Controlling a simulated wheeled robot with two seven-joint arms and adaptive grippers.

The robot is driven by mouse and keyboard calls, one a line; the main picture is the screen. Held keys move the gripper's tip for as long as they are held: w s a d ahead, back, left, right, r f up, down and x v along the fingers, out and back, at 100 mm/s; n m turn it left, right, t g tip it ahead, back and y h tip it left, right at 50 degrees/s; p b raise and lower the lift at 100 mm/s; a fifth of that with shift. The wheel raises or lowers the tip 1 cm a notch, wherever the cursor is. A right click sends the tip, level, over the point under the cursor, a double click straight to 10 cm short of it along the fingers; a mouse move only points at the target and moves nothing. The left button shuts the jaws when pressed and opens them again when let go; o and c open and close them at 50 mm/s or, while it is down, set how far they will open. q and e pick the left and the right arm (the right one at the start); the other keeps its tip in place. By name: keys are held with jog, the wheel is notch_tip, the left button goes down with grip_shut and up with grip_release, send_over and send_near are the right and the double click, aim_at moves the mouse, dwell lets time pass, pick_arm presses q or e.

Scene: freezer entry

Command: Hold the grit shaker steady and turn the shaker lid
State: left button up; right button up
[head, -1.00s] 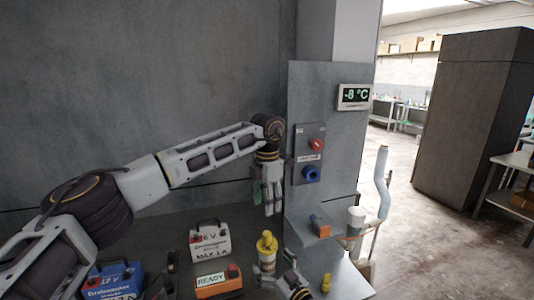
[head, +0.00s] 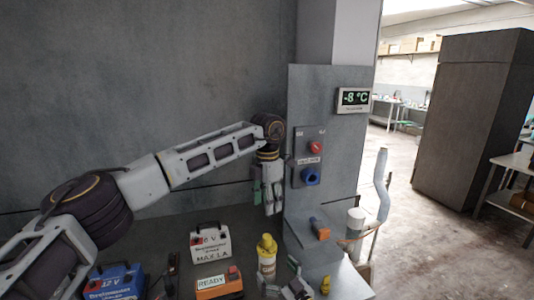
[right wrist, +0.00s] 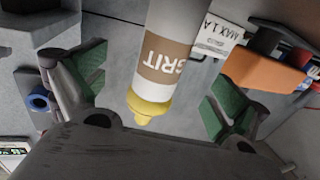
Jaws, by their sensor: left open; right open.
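The grit shaker (head: 267,264) stands upright on the bench, a white bottle with a brown label and a yellow shaker lid (head: 267,242). My left gripper (head: 269,198) is open and empty, above and behind the lid, apart from it. My right gripper (head: 288,287) is open, low beside the shaker on its right, partly cut off by the bottom edge. In the right wrist view the shaker (right wrist: 165,58) appears upside down, its "GRIT" label and lid (right wrist: 150,105) between the green-padded fingers. Gaps show on both sides; its depth relative to the fingertips is unclear.
A white charger box (head: 210,243), an orange "READY" box (head: 218,284) and a blue battery (head: 114,283) stand left of the shaker. A small yellow item (head: 325,285) is to the right. A switch panel (head: 309,157) is on the wall behind my left gripper.

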jog(key=shift+p+v, duration=0.4)
jog(key=shift+v, duration=0.55)
jog(key=shift+s+d, duration=0.1)
jog(key=v, duration=1.1)
jog(key=shift+s+d, duration=0.2)
jog(key=shift+s, duration=0.1)
dwell(0.5)
dwell(0.5)
